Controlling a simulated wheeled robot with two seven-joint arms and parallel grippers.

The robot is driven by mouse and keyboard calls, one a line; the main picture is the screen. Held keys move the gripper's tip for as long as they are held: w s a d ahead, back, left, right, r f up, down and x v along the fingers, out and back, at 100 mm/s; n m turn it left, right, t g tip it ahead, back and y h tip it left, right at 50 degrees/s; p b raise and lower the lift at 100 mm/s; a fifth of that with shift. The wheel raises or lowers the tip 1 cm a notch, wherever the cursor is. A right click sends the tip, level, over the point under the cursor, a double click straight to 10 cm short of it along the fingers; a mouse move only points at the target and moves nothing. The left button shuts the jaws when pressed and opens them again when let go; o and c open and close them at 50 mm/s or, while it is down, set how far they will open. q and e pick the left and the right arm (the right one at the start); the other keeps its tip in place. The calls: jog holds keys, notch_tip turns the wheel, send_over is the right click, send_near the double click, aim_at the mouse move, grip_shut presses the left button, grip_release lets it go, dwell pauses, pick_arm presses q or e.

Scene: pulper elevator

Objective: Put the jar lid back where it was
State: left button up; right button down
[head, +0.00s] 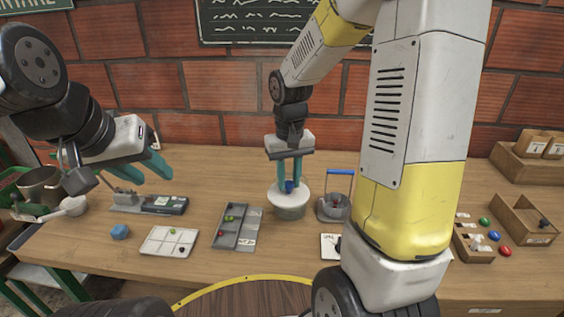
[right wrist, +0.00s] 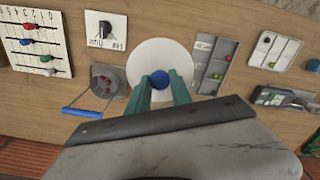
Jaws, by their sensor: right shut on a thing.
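The jar lid (head: 276,197) is a white disc with a blue knob (head: 289,187). It also shows from above in the right wrist view (right wrist: 152,52). The greenish see-through jar (head: 290,212) is directly under it on the table. The lid looks level, but I cannot tell whether it rests on the rim or hovers just above. My right gripper (right wrist: 163,85), teal fingers pointing down, is shut on the blue knob. My left gripper (head: 150,177) is at the left above the table, its teal fingers apart and empty, away from the jar.
A grey divided tray (head: 246,238) stands left of the jar, and a small pot with a blue handle (head: 334,208) stands right. A white grid tray (head: 154,243), a blue lump (head: 120,232) and a scale-like device (head: 163,206) are further left. Wooden boxes (head: 518,226) stand at the right.

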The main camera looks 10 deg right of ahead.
jog(key=w+d+f, duration=0.3)
jog(key=w+f, duration=0.1)
jog(key=w, duration=0.6)
jog(key=shift+f, duration=0.3)
jog(key=c, duration=1.2)
grip_release()
jog(key=shift+w, duration=0.15)
jog(key=shift+o, duration=0.3)
jog(key=shift+r, duration=0.1)
notch_tip(320, 180, up, 20)
jog(key=t, duration=0.3)
send_over(297, 191)
jog(key=s+a+t+y, duration=0.1)
jog(key=s+t+y, duration=0.1)
jog(key=s, duration=1.2)
jog(key=shift+a+m+t, duration=0.25)
jog(key=shift+m+t, duration=0.15)
jog(key=shift+t, duration=0.2)
